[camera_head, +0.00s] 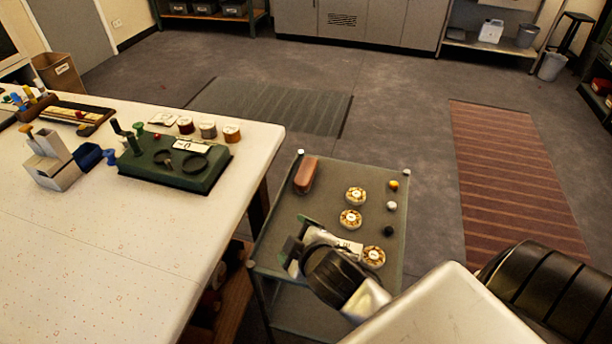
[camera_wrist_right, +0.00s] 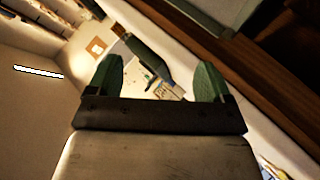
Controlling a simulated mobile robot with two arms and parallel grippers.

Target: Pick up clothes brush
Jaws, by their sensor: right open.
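The clothes brush appears to be the long reddish-brown rounded object (camera_head: 306,175) lying near the far left corner of the small trolley (camera_head: 332,185) in the head view. My right gripper (camera_head: 299,236) is over the nearer left part of the trolley, on the near side of the brush and apart from it. Its two green fingers stand apart in the wrist view (camera_wrist_right: 156,80), with nothing held between them. I cannot make out the brush in the wrist view. My left gripper is not in view.
Several round patterned tins (camera_head: 356,195) and small balls, including a yellow one (camera_head: 394,185), are on the trolley. The large white table (camera_head: 100,230) stands left, with a green tray (camera_head: 205,178) and thread spools (camera_head: 232,133).

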